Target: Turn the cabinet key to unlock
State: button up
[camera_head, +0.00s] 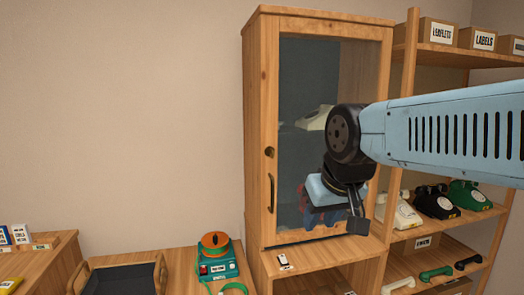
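A tall wooden cabinet (261,110) with a glass door stands in the middle of the view, and its door looks closed. A round dark lock (269,152) sits on the left door frame, above a dark curved handle (271,193). No key can be made out in the lock at this size. My gripper (357,222) hangs in front of the lower right of the glass, right of the handle and apart from the lock. One dark finger pad shows; its opening cannot be judged. A small dark-and-white item (284,259), too small to identify, lies on the ledge below the door.
A cream phone (315,118) is behind the glass. My arm crosses from the right, before shelves with several phones, including a green one (470,196), and labelled boxes (438,31). An orange-and-green device (217,258) and a dark tray (117,280) are lower left.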

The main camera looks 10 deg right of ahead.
jog(key=w+d+r, duration=0.2)
jog(key=w+r, duration=0.2)
notch_tip(320, 180, up, 13)
jog(key=g, duration=0.1)
send_over(272, 148)
jog(key=s, duration=0.5)
jog(key=x, duration=1.3)
jog(key=shift+s+f, duration=0.2)
jog(key=shift+f, duration=0.05)
